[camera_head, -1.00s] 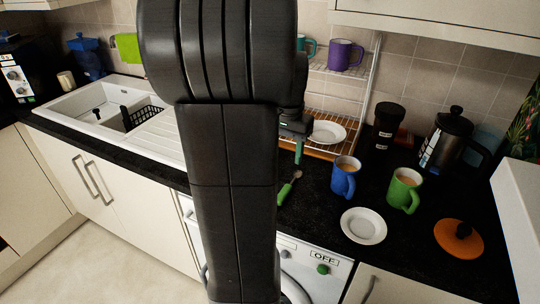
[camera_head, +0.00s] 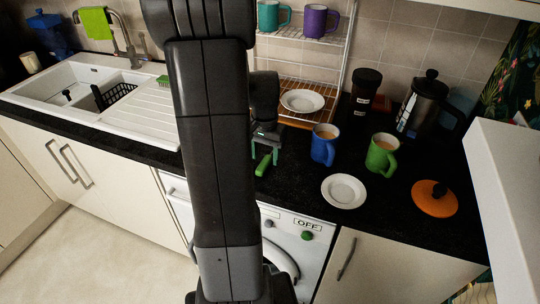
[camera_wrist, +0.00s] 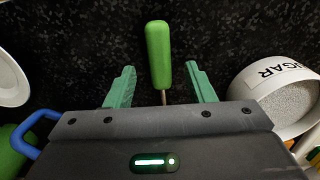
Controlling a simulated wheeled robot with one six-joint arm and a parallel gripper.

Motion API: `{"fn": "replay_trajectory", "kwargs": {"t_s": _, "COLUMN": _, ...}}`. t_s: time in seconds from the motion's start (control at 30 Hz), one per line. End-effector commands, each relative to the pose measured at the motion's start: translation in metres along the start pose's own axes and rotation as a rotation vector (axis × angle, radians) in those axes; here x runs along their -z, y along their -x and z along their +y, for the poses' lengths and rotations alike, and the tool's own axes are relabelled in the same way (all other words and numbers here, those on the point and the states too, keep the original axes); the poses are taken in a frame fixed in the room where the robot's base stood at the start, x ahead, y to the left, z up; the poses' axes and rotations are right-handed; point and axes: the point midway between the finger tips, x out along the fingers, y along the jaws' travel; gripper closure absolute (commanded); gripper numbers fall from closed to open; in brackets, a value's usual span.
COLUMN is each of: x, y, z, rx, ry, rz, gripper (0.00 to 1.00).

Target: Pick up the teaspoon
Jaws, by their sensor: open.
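The teaspoon has a green handle (camera_wrist: 158,55) and a thin metal neck. In the wrist view the handle lies on the black worktop between my two green fingertips, with a gap on each side. Its bowl end is hidden behind my gripper body. My gripper (camera_wrist: 156,88) is open and empty. In the head view the green handle (camera_head: 263,165) shows at the worktop's front part, just below my gripper (camera_head: 267,152). My arm hides part of the worktop to the left.
A blue mug (camera_head: 323,147) and a green mug (camera_head: 381,156) stand to the right. A wire rack (camera_head: 300,87) stands behind. A container marked SUGAR (camera_wrist: 283,92) is close right of my gripper.

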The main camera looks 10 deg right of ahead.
Motion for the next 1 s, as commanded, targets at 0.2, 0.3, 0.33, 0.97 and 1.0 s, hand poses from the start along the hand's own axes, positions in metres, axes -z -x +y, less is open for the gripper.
{"fn": "replay_trajectory", "kwargs": {"t_s": 0.2, "x": 0.000, "y": -0.014, "z": 0.000, "rx": 0.001, "ry": 0.000, "rz": 0.001, "gripper": 0.51}}
{"fn": "replay_trajectory", "kwargs": {"t_s": 0.3, "x": 0.000, "y": -0.013, "z": 0.000, "rx": 0.001, "ry": 0.000, "rz": 0.001, "gripper": 0.51}}
{"fn": "replay_trajectory", "kwargs": {"t_s": 0.33, "x": 0.000, "y": -0.013, "z": 0.000, "rx": 0.001, "ry": 0.000, "rz": 0.001, "gripper": 0.51}}
{"fn": "replay_trajectory", "kwargs": {"t_s": 0.97, "x": 0.001, "y": -0.004, "z": -0.001, "rx": 0.002, "ry": 0.000, "rz": 0.004, "gripper": 0.99}}
{"fn": "replay_trajectory", "kwargs": {"t_s": 1.0, "x": 0.001, "y": 0.001, "z": -0.001, "rx": 0.002, "ry": 0.000, "rz": 0.005, "gripper": 0.99}}
